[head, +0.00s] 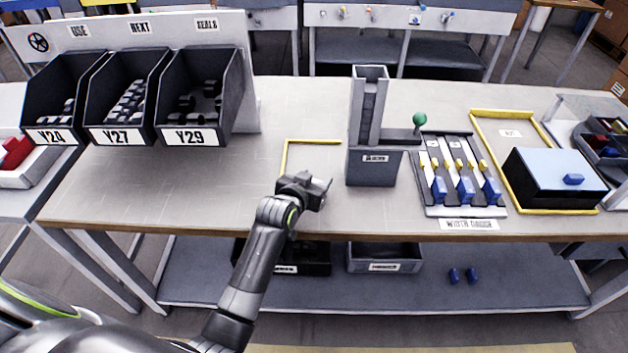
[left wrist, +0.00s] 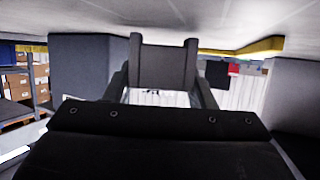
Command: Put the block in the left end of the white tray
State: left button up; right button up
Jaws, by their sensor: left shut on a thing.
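My left gripper (head: 318,190) is just above the front middle of the table, in front of the yellow corner mark. It is shut on a dark grey block (left wrist: 163,68), which shows between the two fingers in the left wrist view, with two raised ends. In the head view the gripper mostly hides the block. A white tray (head: 32,180) with red pieces in it stands at the far left edge, below the dark bins. My right gripper is not in view.
Dark bins labelled Y24 (head: 48,137), Y27 (head: 112,137) and Y29 (head: 190,137) stand at the left. A grey upright dispenser (head: 372,168) stands just right of the gripper. A gauge (head: 468,211) with blue sliders and a black box (head: 535,190) lie further right. The table's left-front is clear.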

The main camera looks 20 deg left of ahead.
pick_arm(q)
jog(key=shift+f, duration=0.2)
jog(key=shift+f, duration=0.15)
jog(key=o, duration=1)
jog(key=shift+c, duration=0.2)
